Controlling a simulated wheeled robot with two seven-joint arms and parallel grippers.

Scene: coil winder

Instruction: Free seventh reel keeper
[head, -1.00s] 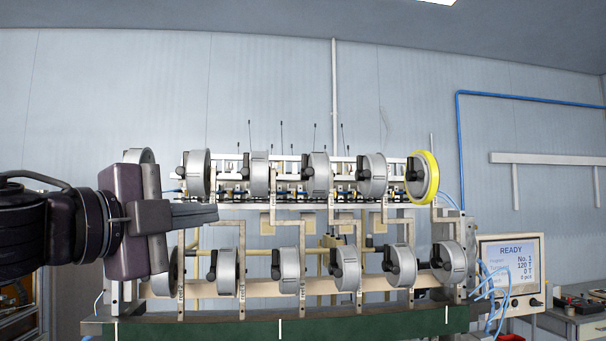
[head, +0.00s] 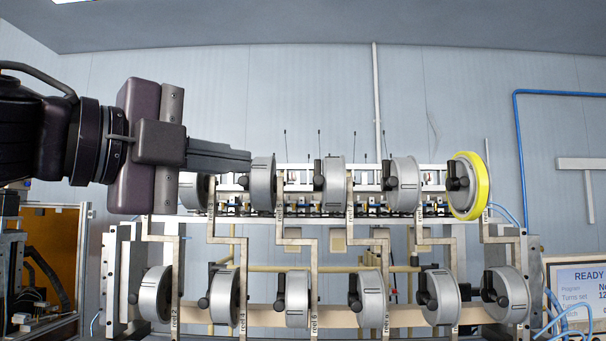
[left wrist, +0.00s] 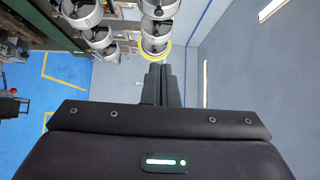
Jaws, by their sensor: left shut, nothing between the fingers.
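Grey reels with black keepers stand in two rows on the winder; lower labels include "reel 2" and "reel 4". I cannot read the upper numbers, so I cannot be sure which is the seventh. The rightmost upper reel (head: 468,185) has a yellow rim; yellow also shows past my fingers in the left wrist view. My left gripper (head: 249,161) is shut and empty, its tips overlapping the top of another upper reel (head: 264,190). My right gripper is out of view.
A display reading READY (head: 588,290) stands at lower right. A blue pipe (head: 550,92) runs along the wall. Cream brackets (head: 282,215) stand between the reels.

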